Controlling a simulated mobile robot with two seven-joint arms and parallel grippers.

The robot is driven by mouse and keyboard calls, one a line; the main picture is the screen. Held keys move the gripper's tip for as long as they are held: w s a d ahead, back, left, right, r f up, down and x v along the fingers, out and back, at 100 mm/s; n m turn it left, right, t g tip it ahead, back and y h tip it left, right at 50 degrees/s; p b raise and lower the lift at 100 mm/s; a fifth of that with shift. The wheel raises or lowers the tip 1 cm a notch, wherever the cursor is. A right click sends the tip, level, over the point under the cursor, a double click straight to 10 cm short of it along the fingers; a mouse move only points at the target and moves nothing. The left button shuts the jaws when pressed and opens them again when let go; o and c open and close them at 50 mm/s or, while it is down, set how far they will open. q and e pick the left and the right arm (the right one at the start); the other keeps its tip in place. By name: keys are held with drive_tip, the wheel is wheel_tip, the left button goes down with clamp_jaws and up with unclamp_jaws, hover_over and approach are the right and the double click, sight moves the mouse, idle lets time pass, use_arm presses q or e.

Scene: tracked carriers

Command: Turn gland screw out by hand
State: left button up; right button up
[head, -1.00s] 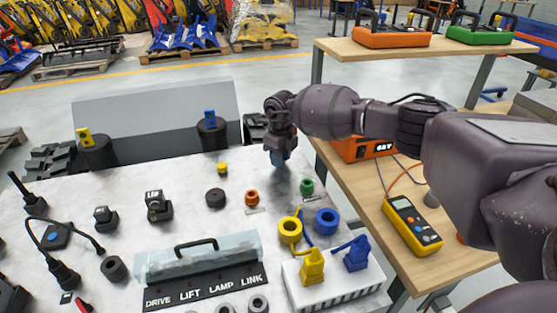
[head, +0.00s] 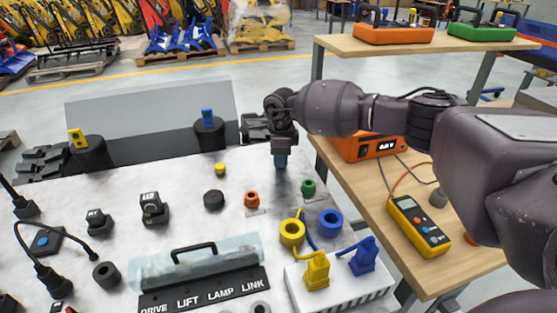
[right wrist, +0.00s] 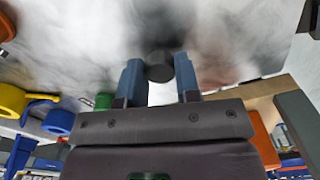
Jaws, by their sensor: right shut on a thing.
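My right gripper (head: 281,160) points down over the far right part of the pale work surface, beyond the green cap (head: 308,187). In the right wrist view its two blue fingers (right wrist: 159,82) are shut on a dark grey round piece (right wrist: 159,66), which I take to be the gland screw. Its lower end and any thread are hidden, so I cannot tell how far it is turned or what it sits in. In the head view the piece is hidden by the gripper. My left gripper is not in view.
Left of the gripper stand an orange cap (head: 251,199), a black round knob (head: 214,200) and a small yellow cap (head: 220,169). Yellow (head: 292,233) and blue (head: 330,222) rings lie in front. A wooden bench (head: 390,205) with a multimeter (head: 418,226) is at the right.

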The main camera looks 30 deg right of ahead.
drive_tip(key=n+b, duration=0.1)
drive_tip(key=n, duration=0.3)
drive_tip(key=shift+f, duration=0.15)
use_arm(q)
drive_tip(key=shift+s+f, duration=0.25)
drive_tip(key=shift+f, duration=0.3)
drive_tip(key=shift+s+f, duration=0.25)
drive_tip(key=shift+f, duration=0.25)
use_arm(e)
drive_tip(key=shift+n, duration=0.4)
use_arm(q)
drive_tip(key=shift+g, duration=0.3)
use_arm(e)
drive_tip(key=shift+n+b, duration=0.45)
drive_tip(key=shift+n, duration=0.75)
drive_tip(key=n+b, duration=0.1)
drive_tip(key=n, duration=0.4)
drive_tip(key=shift+n+b, duration=0.4)
drive_tip(key=shift+n, duration=0.5)
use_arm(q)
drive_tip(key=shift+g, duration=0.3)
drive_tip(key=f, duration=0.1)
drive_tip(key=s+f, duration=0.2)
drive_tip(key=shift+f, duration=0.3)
use_arm(e)
drive_tip(key=shift+n, duration=0.3)
